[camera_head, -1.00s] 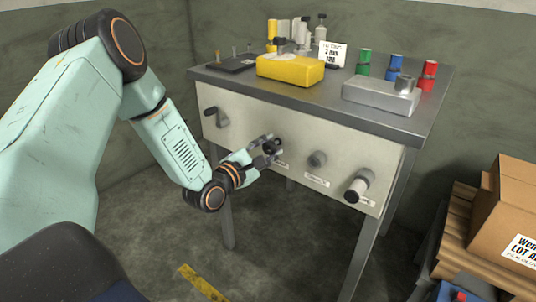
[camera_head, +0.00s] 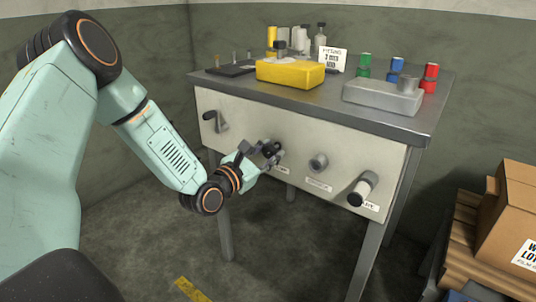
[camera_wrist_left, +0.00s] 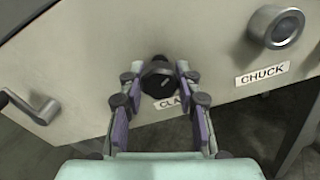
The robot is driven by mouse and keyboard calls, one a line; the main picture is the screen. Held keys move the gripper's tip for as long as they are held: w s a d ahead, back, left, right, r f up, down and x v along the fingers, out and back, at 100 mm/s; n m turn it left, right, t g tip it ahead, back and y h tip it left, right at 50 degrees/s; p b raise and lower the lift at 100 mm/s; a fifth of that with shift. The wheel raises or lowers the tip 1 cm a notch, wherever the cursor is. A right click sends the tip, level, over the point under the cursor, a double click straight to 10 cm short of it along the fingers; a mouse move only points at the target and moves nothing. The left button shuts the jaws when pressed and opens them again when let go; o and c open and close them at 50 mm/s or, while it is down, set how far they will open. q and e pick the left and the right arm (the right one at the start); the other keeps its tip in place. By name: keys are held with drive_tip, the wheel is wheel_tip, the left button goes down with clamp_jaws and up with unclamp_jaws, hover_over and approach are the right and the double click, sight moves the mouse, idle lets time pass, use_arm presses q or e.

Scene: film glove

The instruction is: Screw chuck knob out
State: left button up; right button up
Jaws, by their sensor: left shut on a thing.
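The chuck knob (camera_head: 318,163) is a grey round knob on the bench's pale front panel, above a small label. It also shows at the upper right of the left wrist view (camera_wrist_left: 275,27), above the word CHUCK. My left gripper (camera_head: 264,151) is to its left, apart from it, at a black knob (camera_head: 271,149). In the left wrist view the fingers (camera_wrist_left: 160,84) are shut on the sides of this black knob (camera_wrist_left: 157,78), whose label begins "CLA" and is partly hidden. My right gripper is not in view.
A crank handle (camera_head: 215,120) is left on the panel, and another handle (camera_head: 361,188) is at the right. The bench top (camera_head: 310,98) carries a yellow block (camera_head: 290,73), a grey block (camera_head: 383,96) and coloured cylinders. Cardboard boxes (camera_head: 507,215) stand at the right.

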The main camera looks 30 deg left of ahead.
sight(266, 153)
use_arm(q)
drive_tip(key=shift+w+a+r, duration=0.1)
drive_tip(key=shift+r, duration=0.15)
drive_tip(key=o, duration=1.2)
drive_tip(key=shift+f, duration=0.2)
drive_tip(key=shift+s+a, duration=0.15)
drive_tip(key=shift+s, duration=2.3)
drive_tip(key=shift+s+a, duration=0.3)
drive_tip(key=shift+s, duration=0.55)
drive_tip(key=shift+s+d, duration=0.2)
drive_tip(key=shift+s, duration=0.25)
